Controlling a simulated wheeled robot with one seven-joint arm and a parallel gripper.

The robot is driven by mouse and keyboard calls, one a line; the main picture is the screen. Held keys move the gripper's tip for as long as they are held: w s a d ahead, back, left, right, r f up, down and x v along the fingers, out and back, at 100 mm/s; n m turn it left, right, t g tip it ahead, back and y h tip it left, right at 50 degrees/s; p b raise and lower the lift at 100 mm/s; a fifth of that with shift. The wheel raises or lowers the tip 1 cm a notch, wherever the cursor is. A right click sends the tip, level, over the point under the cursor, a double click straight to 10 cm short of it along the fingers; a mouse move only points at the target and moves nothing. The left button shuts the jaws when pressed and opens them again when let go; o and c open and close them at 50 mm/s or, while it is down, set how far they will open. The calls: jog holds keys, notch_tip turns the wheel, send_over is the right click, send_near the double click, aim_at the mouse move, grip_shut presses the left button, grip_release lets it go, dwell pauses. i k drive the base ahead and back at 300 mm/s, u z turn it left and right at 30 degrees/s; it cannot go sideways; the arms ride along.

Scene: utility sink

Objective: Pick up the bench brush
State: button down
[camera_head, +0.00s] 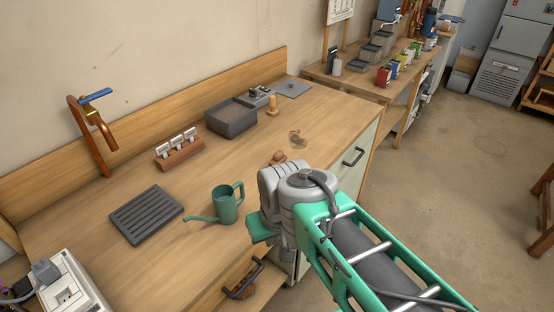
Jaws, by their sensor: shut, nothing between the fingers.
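I cannot clearly make out the bench brush. A small brown rounded piece (278,157) shows on the worktop just behind my arm's grey joint; it could be the end of a wooden handle, but the rest is hidden. My arm reaches in from the lower right, over the worktop's front edge. Its grey joint and a green part beyond it show, but the fingers of my gripper do not, so I see no contact with anything.
A green watering can (226,206) stands left of my arm, beside a dark slatted mat (146,215). A brown rack (180,154), grey tub (231,119) and tap (91,124) line the back. Black handles (243,281) (353,157) project from the bench front.

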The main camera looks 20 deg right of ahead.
aim_at(279, 157)
jog(key=z, duration=1.7)
jog(key=i, duration=1.05)
jog(key=u, duration=4.2)
